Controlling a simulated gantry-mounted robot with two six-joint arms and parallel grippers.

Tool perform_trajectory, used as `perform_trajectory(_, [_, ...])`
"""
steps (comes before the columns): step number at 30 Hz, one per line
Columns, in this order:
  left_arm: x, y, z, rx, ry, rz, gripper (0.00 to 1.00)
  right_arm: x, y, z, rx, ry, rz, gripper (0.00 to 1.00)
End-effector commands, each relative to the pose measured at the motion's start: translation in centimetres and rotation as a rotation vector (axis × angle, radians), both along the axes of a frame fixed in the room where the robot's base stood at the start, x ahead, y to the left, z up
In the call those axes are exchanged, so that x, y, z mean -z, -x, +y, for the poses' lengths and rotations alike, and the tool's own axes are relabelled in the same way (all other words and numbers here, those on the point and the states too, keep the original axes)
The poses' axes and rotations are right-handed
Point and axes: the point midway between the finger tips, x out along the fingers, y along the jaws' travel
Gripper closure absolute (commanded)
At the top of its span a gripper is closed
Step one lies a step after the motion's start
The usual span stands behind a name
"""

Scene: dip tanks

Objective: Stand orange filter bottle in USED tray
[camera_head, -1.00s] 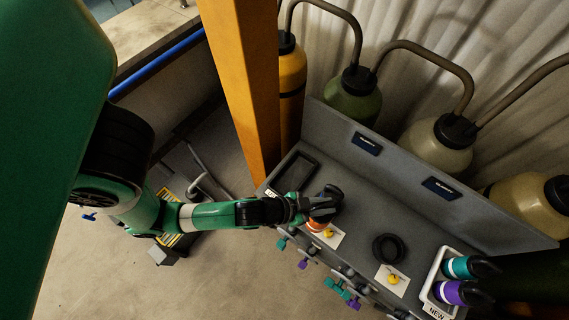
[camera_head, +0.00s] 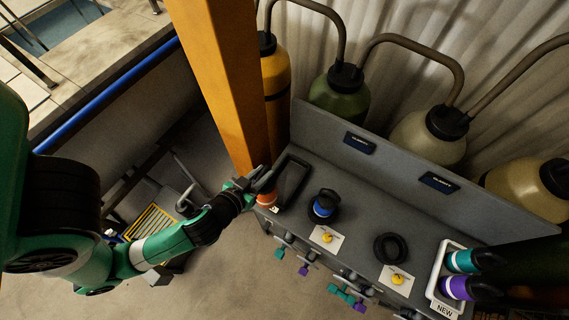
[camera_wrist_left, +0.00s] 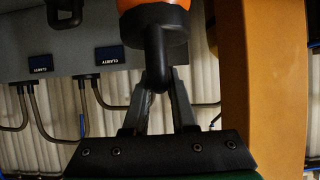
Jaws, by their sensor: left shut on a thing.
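The orange filter bottle (camera_head: 264,199) is held in my left gripper (camera_head: 264,183) at the left end of the grey bench. In the left wrist view the fingers (camera_wrist_left: 158,100) are closed on the black neck of the orange bottle (camera_wrist_left: 155,4), whose body is cut off by the top edge. The dark tray (camera_head: 292,182) lies just right of the bottle, empty, with a white label, mostly hidden, at its near left corner. I cannot tell how high the bottle is. My right gripper is out of view.
A blue-banded bottle (camera_head: 324,206) with a black cap and an empty black ring (camera_head: 391,248) are on the bench. The NEW tray (camera_head: 445,278) holds teal and purple bottles. An orange post (camera_head: 222,85) rises close behind my gripper.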

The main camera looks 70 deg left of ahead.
Motion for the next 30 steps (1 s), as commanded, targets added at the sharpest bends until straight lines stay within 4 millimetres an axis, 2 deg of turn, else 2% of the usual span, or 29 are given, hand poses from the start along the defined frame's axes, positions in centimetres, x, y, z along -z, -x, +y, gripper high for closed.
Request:
perform_trajectory(4, [1.3,-1.5,1.3,-0.007,-0.003,-0.012,1.00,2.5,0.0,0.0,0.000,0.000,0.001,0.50])
perform_trajectory(8, [2.1,-3.3,2.9,-0.006,-0.003,-0.009,1.00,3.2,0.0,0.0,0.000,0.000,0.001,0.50])
perform_trajectory(14, [3.4,-6.5,5.4,-0.002,-0.003,-0.007,1.00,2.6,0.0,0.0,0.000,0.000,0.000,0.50])
perform_trajectory(21, [7.6,-9.2,7.5,0.000,-0.002,-0.003,1.00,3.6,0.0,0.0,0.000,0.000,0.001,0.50])
perform_trajectory(25, [8.8,-10.1,8.1,0.002,-0.004,-0.005,1.00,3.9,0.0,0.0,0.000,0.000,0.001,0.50])
perform_trajectory(30, [9.1,-10.3,8.3,0.002,-0.004,-0.005,1.00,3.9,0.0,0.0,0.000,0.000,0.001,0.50])
